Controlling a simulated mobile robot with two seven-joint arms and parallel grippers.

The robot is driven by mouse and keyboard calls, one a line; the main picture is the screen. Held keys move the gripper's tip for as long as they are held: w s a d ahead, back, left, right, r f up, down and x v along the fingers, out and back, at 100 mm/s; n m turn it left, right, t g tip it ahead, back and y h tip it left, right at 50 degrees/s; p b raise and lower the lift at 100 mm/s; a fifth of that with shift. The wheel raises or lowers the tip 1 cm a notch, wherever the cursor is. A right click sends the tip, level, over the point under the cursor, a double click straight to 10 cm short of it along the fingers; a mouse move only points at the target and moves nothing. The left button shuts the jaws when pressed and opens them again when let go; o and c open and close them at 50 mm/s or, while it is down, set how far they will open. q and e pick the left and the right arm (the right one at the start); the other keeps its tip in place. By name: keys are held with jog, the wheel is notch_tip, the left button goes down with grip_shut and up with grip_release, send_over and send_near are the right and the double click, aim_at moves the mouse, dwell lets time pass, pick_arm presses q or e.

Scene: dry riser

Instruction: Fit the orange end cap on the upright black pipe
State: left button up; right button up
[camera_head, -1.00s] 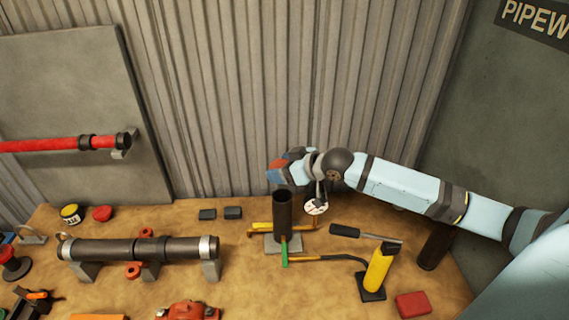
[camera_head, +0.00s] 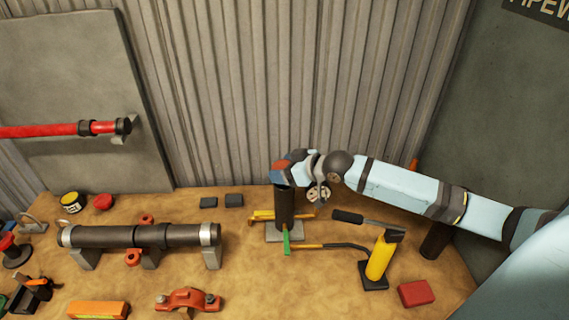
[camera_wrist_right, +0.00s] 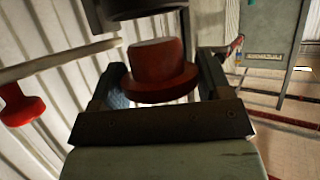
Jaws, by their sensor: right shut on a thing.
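The orange end cap (camera_wrist_right: 158,68) is held between the fingers of my right gripper (camera_wrist_right: 158,92) in the wrist view. It is flanged, and looks dark red-orange there. In the head view the cap (camera_head: 279,165) shows partly at my right gripper (camera_head: 280,174), at the top of the upright black pipe (camera_head: 284,210). The pipe stands on a grey base plate, its mouth hidden by the gripper. A dark round edge (camera_wrist_right: 138,8) at the top of the wrist view looks like the pipe's, with a gap between it and the cap. My left gripper is out of view.
A yellow bar and a green-handled tool (camera_head: 287,240) lie by the pipe's foot. A yellow cylinder with a lever (camera_head: 379,255) stands to the right, near a red block (camera_head: 416,293). A horizontal black pipe (camera_head: 140,236) rests on supports at left. Corrugated wall (camera_head: 270,90) rises behind.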

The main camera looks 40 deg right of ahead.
jog(key=shift+f, duration=0.4)
dwell(0.6)
jog(key=shift+p, duration=0.35)
dwell(0.3)
jog(key=shift+p, duration=0.3)
jog(key=shift+p, duration=0.3)
dwell(0.5)
jog(key=shift+f, duration=0.65)
jog(key=shift+f+b, duration=0.75)
jog(key=shift+f, duration=0.5)
